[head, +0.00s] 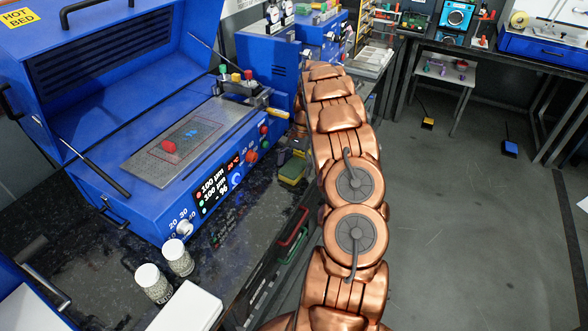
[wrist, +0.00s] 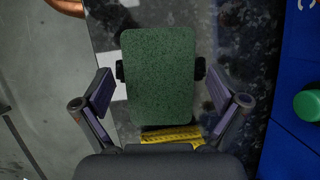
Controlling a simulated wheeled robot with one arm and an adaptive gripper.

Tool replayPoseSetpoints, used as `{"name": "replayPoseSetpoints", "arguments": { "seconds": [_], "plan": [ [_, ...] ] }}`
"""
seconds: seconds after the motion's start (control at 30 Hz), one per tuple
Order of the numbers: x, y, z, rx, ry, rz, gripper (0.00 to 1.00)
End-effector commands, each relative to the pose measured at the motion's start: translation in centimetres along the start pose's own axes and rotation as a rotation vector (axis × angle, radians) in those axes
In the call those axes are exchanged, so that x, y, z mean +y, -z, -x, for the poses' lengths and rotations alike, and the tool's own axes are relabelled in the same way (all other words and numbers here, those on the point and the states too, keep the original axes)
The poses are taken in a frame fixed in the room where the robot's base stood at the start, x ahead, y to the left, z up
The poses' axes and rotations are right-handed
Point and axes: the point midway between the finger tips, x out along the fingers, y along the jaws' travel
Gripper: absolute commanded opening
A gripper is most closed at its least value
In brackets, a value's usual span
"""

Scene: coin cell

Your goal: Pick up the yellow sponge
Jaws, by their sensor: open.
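The sponge (head: 292,170) has a green top and a yellow lower layer. It lies on the dark bench right of the blue hot-bed machine, partly beside my arm in the head view. In the wrist view its green face (wrist: 160,78) is centred, with a yellow strip showing at its lower edge. My gripper (wrist: 160,70) is open, one finger on each side of the sponge. Dark tips show close to both long sides; I cannot tell whether they touch or are above it. In the head view my gripper is hidden by the arm.
The blue hot-bed machine (head: 150,215) with its raised lid stands to the left. Two white-lidded jars (head: 165,270) and a white box (head: 188,308) are at the front of the bench. The bench edge and open floor (head: 470,230) lie to the right.

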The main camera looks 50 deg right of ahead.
Motion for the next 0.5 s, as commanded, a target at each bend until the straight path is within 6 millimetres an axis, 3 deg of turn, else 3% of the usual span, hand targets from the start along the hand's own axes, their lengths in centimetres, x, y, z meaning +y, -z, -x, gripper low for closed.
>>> {"name": "replayPoseSetpoints", "arguments": {
  "seconds": [0.5],
  "plan": [
    [-0.05,0.04,-0.34,-0.002,-0.001,0.001,0.97]
  ]
}}
